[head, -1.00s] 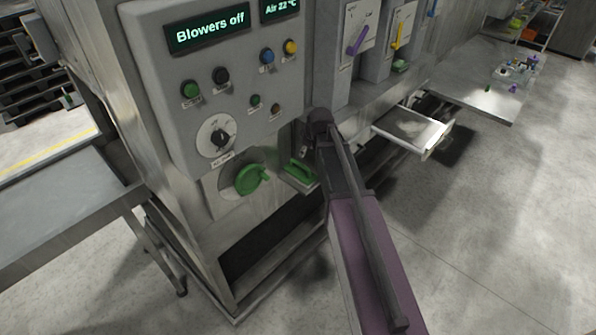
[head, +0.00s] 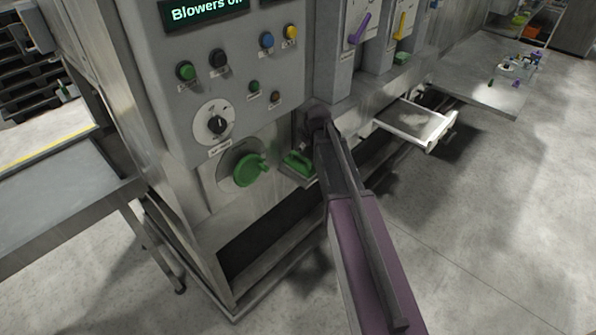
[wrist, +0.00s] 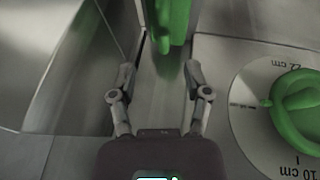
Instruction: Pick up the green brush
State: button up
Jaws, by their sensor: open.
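The green brush (head: 297,164) lies on a small ledge at the lower right of the control panel in the head view, just right of the green dial. In the wrist view a green object, which looks like the brush (wrist: 173,22), shows at the top centre, cut off by the frame edge. My gripper (wrist: 160,70) is open and empty, its two fingers pointing towards the green object, which lies beyond the tips. In the head view my arm's end is beside the ledge; the fingers are hard to make out there.
The green dial (head: 248,170) with a cm scale is close on the right in the wrist view (wrist: 298,105). Panel buttons and a black knob (head: 217,124) sit above. An open drawer (head: 416,123) sticks out at right. A grey table (head: 60,195) stands at left.

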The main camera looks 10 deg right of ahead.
aim_at(301, 156)
jog(key=shift+b+x, duration=1.6)
jog(key=shift+x, duration=0.5)
jog(key=shift+f, duration=0.1)
jog(key=b+x, duration=0.3)
jog(key=shift+s+a+f, duration=0.1)
jog(key=shift+a, duration=0.1)
jog(key=shift+b+x, duration=0.9)
jog(key=shift+x, duration=0.05)
grip_shut()
